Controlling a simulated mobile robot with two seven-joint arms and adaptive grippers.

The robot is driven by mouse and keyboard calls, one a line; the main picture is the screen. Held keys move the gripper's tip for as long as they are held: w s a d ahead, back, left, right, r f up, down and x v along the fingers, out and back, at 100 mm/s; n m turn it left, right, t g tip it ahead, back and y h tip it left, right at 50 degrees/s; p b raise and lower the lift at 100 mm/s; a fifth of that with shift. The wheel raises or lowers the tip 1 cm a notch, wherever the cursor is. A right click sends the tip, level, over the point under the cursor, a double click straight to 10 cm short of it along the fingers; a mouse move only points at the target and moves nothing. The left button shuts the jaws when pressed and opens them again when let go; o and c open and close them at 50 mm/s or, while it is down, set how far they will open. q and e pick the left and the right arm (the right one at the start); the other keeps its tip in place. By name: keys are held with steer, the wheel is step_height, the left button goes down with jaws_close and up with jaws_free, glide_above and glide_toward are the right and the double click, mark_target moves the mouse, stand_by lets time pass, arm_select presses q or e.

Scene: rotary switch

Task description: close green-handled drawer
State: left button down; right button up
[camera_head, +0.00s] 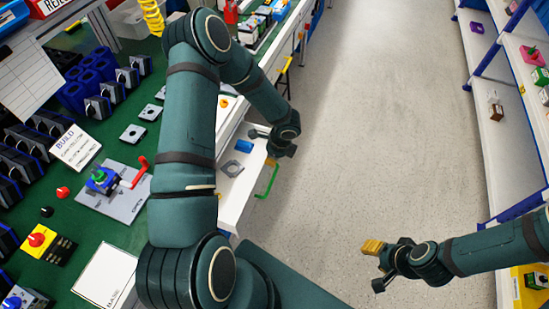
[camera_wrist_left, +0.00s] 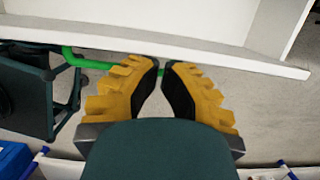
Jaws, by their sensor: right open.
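The green handle (camera_head: 267,181) is on the front of a white drawer (camera_head: 231,199), which stands pulled out from the bench over the aisle. My left gripper (camera_head: 281,143) is just beyond the handle, by the drawer's far front corner. In the left wrist view, its yellow fingers (camera_wrist_left: 163,67) nearly meet at the tips with nothing between them. The green handle (camera_wrist_left: 88,63) passes behind the left finger, below the white drawer edge (camera_wrist_left: 190,51). Contact cannot be told. My right gripper (camera_head: 376,264) is open and empty above the aisle floor, away from the drawer.
A blue part (camera_head: 243,146) and a grey plate (camera_head: 231,168) lie in the drawer. The green bench top holds a switch with a red lever (camera_head: 136,173) and several dark blocks. The grey aisle floor (camera_head: 370,130) is clear. Shelves (camera_head: 487,120) line the right.

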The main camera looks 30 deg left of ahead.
arm_select(q)
steer(key=s+a, duration=0.2)
steer(key=a, duration=0.8)
steer(key=shift+s+a, duration=0.3)
steer(key=shift+a, duration=0.05)
steer(key=shift+d, duration=0.1)
